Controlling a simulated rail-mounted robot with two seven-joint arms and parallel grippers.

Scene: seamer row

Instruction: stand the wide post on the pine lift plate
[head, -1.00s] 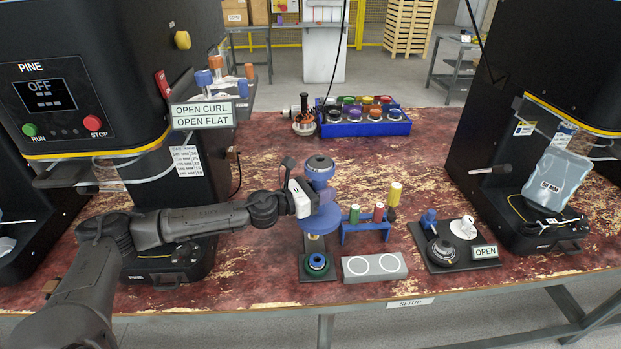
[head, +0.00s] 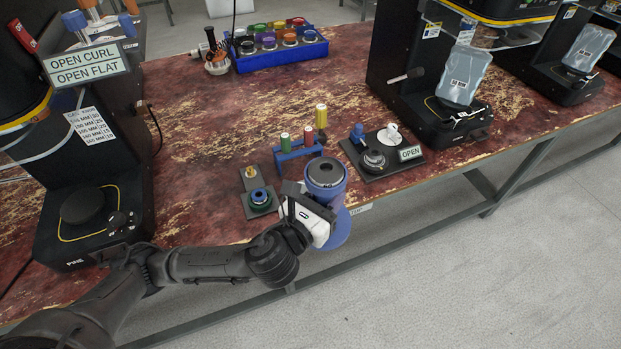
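The wide post (head: 327,187), a blue cylinder with a dark, hollow-looking top and a wide blue disc (head: 336,236) at its lower end, is upright or slightly tilted. My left gripper (head: 312,202) comes in from the left and appears shut on the post's side; its fingertips are partly hidden. It holds the post in front of the table's front edge. The pine lift plate (head: 82,207) is a dark round plate on the base marked PINE, at the left, well away from the post. My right gripper is not in view.
A blue tray (head: 285,58) of colored rollers stands at the back.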

